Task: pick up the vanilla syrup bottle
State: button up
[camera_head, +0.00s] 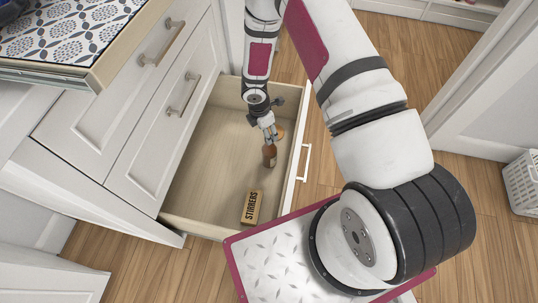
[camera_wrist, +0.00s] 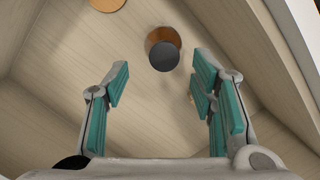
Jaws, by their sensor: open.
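A brown bottle (camera_head: 269,157) stands in the open drawer, near its right side. Its label cannot be read, so I cannot tell if it is the vanilla syrup. In the wrist view I look down on its dark round cap (camera_wrist: 163,57), with the brown body (camera_wrist: 166,34) showing behind it. My gripper (camera_head: 270,134) is open and empty, above the drawer and close to the bottle in the head view. In the wrist view the cap appears between the teal finger pads of my gripper (camera_wrist: 161,70), slightly beyond the tips, with no visible contact.
The wooden drawer (camera_head: 213,135) also holds a box marked STIRRERS (camera_head: 252,207) near its front in the picture. A round orange-tan thing (camera_head: 280,131) is close behind the bottle; one also shows in the wrist view (camera_wrist: 108,4). The drawer's left part is bare.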

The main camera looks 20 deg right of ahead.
jog(key=b, duration=0.3)
send_over(269, 151)
jog(key=w, duration=0.2)
jog(key=shift+d+f, duration=0.25)
jog(key=shift+f, duration=1.25)
jog(key=shift+d+f, duration=0.2)
jog(key=shift+f, duration=1.25)
jog(key=shift+c, duration=0.2)
jog(key=shift+w+r, duration=0.1)
grip_shut()
